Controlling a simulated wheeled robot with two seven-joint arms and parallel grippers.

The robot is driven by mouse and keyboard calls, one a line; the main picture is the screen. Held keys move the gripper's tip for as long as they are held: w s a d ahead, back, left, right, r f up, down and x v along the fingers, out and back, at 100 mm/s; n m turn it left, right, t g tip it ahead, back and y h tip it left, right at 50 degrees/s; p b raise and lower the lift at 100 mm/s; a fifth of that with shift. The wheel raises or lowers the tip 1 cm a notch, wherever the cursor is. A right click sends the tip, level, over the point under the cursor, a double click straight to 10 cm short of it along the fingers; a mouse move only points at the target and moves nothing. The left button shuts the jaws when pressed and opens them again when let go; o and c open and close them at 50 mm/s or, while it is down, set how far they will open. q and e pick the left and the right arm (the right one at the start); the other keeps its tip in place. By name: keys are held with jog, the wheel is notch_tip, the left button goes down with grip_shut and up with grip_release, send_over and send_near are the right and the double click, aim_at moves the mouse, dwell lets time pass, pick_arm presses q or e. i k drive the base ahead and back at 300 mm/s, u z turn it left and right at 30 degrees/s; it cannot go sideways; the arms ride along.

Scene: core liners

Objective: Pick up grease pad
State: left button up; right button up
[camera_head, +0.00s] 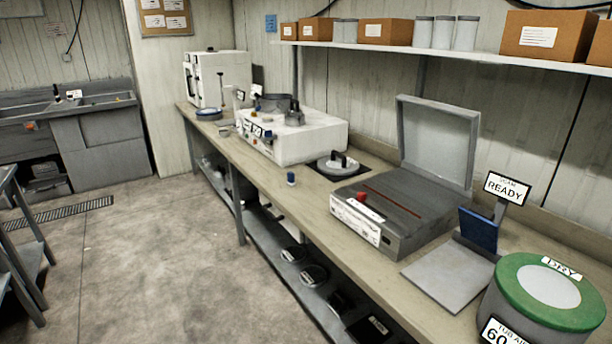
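No item carries a readable label naming it the grease pad, so I cannot tell for sure which one it is. A small dark blue cylinder with a light base (291,179) stands near the front edge of the long bench (310,208). A low round blue-and-grey dish (208,114) sits at the bench's far end. A round grey disc with a dark knob (338,164) lies on a dark square between the white unit and the open-lidded box. Neither of my grippers shows in this view.
The bench holds a white unit (308,138), a grey box with raised lid (395,208), a blue panel by a "READY" sign (478,229) and a green-rimmed "DRY" drum (510,293). Shelves run above and below.

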aim_at(289, 182)
jog(key=u, duration=0.55)
jog(key=i, duration=2.3)
jog(key=z, duration=1.3)
jog(key=i, duration=0.55)
jog(key=z, duration=0.6)
